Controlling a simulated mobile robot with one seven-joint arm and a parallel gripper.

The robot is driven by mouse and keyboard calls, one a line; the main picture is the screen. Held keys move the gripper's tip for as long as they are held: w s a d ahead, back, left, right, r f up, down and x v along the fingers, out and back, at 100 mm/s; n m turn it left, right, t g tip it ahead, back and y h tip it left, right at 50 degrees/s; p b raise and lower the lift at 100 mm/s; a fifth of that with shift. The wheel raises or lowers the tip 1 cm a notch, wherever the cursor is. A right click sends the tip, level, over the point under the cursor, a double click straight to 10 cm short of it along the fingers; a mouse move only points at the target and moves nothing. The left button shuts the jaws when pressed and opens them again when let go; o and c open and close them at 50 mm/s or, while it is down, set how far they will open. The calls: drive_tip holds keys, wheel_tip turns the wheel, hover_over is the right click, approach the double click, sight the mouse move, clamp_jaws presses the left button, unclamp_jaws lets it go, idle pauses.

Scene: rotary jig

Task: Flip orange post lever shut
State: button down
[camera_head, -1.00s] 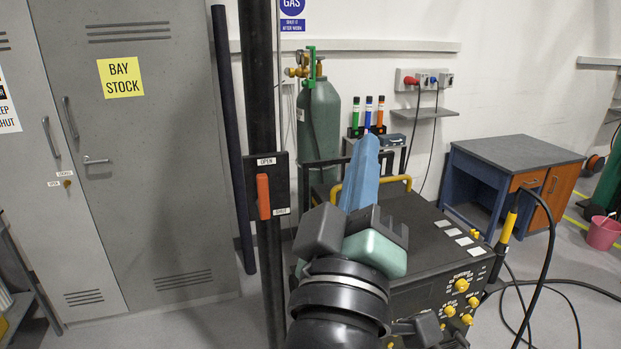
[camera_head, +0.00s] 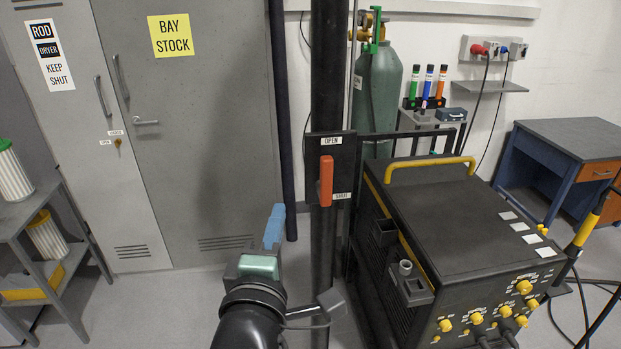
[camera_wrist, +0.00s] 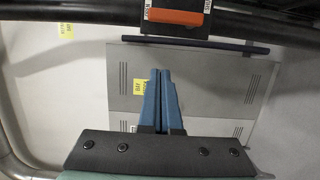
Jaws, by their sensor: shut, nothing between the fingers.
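The orange lever (camera_head: 326,181) hangs upright on a black plate (camera_head: 346,165) fixed to the dark post (camera_head: 327,90). The OPEN label (camera_head: 331,141) is at the plate's top and the SHUT label (camera_head: 342,196) is right of the lever's lower end. My gripper (camera_head: 277,210), with blue fingers, is left of the post and lower than the lever in the head view, apart from it. Its fingers are together and empty. In the wrist view the lever (camera_wrist: 173,16) lies at the top edge, beyond the fingertips (camera_wrist: 160,72); its labels are partly cut off.
A black welding machine (camera_head: 450,220) with a yellow handle stands right of the post. A green gas cylinder (camera_head: 379,95) is behind it. Grey cabinets (camera_head: 200,110) stand behind on the left, and a shelf rack (camera_head: 45,215) is at far left. Floor between rack and post is clear.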

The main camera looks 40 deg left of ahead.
sight(323, 174)
drive_tip(key=w+a+p, duration=0.3)
drive_tip(key=w+p, duration=0.2)
drive_tip(key=w, duration=0.6)
drive_tip(key=shift+p, duration=0.4)
